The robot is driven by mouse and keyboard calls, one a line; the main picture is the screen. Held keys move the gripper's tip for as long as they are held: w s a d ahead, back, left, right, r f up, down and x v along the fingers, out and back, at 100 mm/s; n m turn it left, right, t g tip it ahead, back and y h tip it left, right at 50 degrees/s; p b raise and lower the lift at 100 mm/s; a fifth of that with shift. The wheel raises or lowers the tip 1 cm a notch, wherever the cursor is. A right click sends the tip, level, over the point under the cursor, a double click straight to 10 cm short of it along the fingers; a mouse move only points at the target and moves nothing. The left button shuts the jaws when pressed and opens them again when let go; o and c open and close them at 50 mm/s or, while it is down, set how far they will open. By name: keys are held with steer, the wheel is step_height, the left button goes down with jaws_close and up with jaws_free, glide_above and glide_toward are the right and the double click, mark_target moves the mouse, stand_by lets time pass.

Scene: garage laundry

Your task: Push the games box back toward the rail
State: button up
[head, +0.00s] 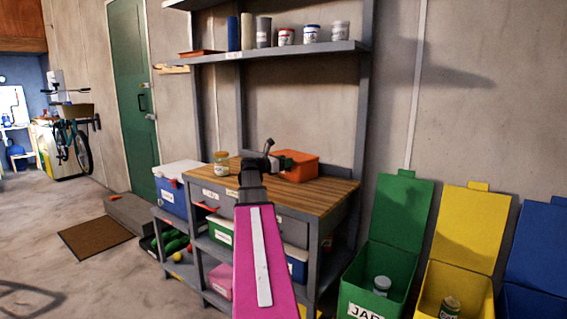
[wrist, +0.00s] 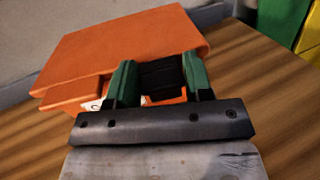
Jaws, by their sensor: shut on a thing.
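The orange box (head: 303,167), which I take to be the games box, sits on the wooden bench top near its back edge. In the wrist view the orange box (wrist: 125,50) fills the upper left, set at an angle, with a white label partly hidden by my fingers. My gripper (head: 283,162) is at the box's near left side. In the wrist view the green fingers of my gripper (wrist: 160,75) are against the box, shut on part of it; a dark part shows between them. The grey rail (head: 338,178) runs along the back of the bench, behind the box.
A jar with an orange lid (head: 221,164) stands on the bench left of my gripper. A shelf (head: 270,52) with several cans hangs above. Open green (head: 400,205) and yellow (head: 466,225) bins stand to the right. The bench top right of the box is bare.

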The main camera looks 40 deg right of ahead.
steer(key=o, duration=1.2)
steer(key=shift+w+d, duration=0.15)
steer(key=shift+w, duration=0.1)
steer(key=shift+s, duration=0.1)
steer(key=shift+a, duration=0.45)
steer(key=a, duration=1)
steer(key=shift+w, duration=0.3)
